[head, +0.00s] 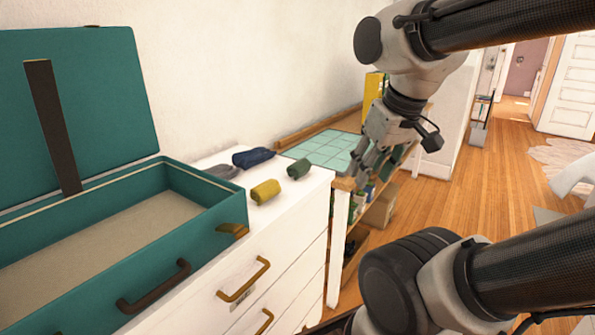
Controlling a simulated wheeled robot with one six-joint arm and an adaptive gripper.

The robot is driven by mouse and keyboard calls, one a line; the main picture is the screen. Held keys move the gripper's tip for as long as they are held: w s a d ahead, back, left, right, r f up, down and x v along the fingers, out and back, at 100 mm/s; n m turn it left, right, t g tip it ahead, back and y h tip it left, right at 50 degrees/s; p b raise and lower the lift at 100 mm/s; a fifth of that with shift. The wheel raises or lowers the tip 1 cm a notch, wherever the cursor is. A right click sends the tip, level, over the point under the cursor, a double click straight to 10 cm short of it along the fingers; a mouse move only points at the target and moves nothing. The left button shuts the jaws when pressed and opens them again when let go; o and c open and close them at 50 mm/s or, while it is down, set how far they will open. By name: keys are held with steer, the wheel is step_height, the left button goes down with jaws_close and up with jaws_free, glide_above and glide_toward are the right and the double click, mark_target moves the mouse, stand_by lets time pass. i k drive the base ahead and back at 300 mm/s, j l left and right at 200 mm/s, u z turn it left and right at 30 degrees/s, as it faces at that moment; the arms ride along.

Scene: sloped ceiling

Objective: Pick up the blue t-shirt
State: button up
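A dark blue rolled cloth (253,157), which looks like the blue t-shirt, lies on top of the white dresser (285,200), close to the wall. A grey roll (225,171) lies beside it on the left, partly hidden by the suitcase edge. A mustard roll (266,192) lies nearer the dresser's front, and a green roll (299,168) lies to the right. My gripper (361,168) hangs from my arm to the right of the dresser, apart from all the rolls. Its fingers point down-left, and their opening is not clear.
An open teal suitcase (185,245) with its lid raised stands on the left of the dresser. A wooden shelf unit (347,183) with a light green gridded mat (325,150) stands to the right. Open wooden floor (470,200) lies further right.

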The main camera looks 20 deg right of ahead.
mark_target(244, 160)
steer(key=i+l+u, duration=0.15)
steer(key=l, duration=0.25)
steer(key=i+l+u, duration=0.2)
steer(key=l, duration=0.25)
steer(key=i+l+u, duration=0.15)
steer(key=l, duration=0.3)
steer(key=i+l+u, duration=0.15)
steer(key=l, duration=0.3)
steer(key=i+l+u, duration=0.2)
steer(key=l, duration=0.3)
steer(key=l+u, duration=0.15)
steer(key=l, duration=0.35)
